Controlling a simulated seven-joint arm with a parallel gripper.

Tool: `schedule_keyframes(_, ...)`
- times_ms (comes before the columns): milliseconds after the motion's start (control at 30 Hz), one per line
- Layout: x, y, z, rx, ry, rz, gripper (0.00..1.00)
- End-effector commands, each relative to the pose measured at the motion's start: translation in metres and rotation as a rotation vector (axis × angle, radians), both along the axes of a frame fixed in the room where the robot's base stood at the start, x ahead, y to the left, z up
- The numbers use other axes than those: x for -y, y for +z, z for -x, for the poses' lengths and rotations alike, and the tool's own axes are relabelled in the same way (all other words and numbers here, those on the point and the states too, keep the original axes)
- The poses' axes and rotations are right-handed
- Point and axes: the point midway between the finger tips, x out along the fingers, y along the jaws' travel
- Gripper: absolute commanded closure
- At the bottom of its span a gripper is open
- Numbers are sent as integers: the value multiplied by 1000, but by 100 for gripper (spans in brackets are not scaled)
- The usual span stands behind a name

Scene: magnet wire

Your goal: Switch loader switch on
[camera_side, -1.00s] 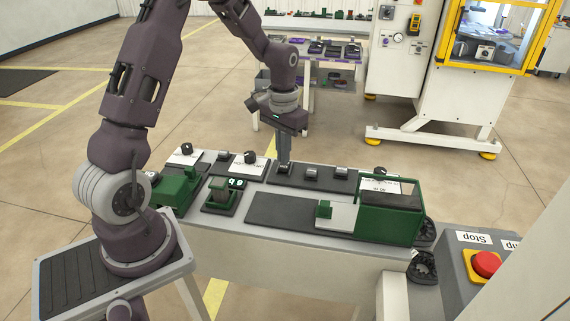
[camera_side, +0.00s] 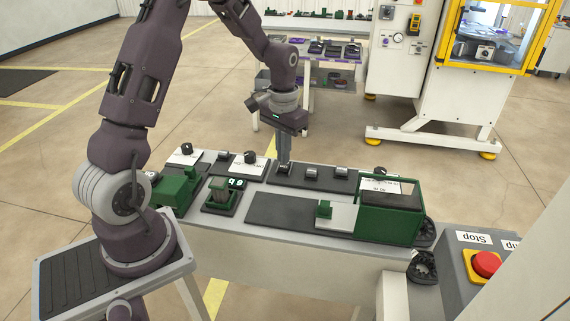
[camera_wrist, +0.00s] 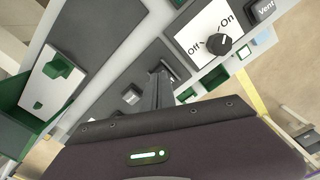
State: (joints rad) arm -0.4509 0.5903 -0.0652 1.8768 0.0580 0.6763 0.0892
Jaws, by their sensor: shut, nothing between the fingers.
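My gripper (camera_side: 284,163) is shut and empty, pointing down over the leftmost of the small grey blocks on a dark strip. In the wrist view the closed fingers (camera_wrist: 160,76) partly cover that block; I cannot tell whether they touch it. A black rotary knob (camera_wrist: 218,43) on a white Off/On plate (camera_wrist: 193,30) is ahead and right of the fingers, apart from them. Its pointer is too small to read surely. The side view shows similar knobs at the left (camera_side: 187,148), nearer my gripper (camera_side: 250,157) and behind the green box (camera_side: 380,171). I cannot read which is the loader switch.
A green box (camera_side: 389,225) with a pale slide (camera_side: 343,217) stands on the bench at right. Green fixtures (camera_side: 176,190) are at left. Small blocks (camera_side: 312,172) line the dark strip right of my gripper. A red stop button (camera_side: 487,263) is at lower right.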

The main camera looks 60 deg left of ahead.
Motion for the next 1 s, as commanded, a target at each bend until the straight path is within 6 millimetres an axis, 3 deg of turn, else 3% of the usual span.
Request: schedule_keyframes(1000, 0, -7, 0, 0, 0, 0, 100)
